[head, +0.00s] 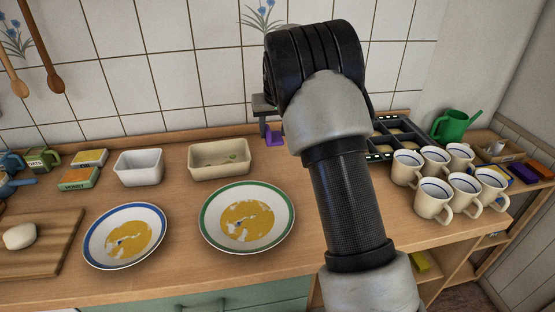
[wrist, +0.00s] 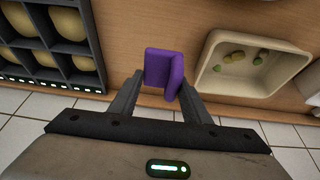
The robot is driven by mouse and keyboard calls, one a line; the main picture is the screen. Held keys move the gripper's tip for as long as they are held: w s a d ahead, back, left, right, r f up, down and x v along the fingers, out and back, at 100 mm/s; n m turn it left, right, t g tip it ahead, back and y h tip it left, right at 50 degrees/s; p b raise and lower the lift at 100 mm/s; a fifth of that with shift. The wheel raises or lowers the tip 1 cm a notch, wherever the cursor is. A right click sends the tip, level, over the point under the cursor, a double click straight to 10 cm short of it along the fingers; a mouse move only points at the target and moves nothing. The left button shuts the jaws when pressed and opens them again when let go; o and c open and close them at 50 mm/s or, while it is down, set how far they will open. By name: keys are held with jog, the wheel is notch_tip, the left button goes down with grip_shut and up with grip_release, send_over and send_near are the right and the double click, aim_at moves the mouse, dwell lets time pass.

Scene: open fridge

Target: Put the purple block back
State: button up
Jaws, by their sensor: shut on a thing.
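The purple block (wrist: 163,68) is between the two fingers of my gripper (wrist: 158,88) in the wrist view. It looks like an angled, L-like piece. My gripper is shut on it, over the wooden counter (wrist: 135,20). In the head view a small purple part of the block (head: 274,138) shows beside my arm, just right of the beige tray; my arm hides part of the gripper. I cannot tell whether the block touches the counter. Another purple piece (head: 522,173) lies on the ledge at the far right.
The beige tray (head: 191,163) holds small green and yellow bits. A dark compartment box (head: 381,153) stands to the right, partly behind my arm.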

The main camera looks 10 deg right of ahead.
notch_tip(320, 180, down, 9)
dwell(0.4)
jog(key=shift+f+b, duration=0.1)
jog(key=shift+b, duration=0.2)
jog(key=o, duration=0.9)
jog(key=shift+o, duration=0.2)
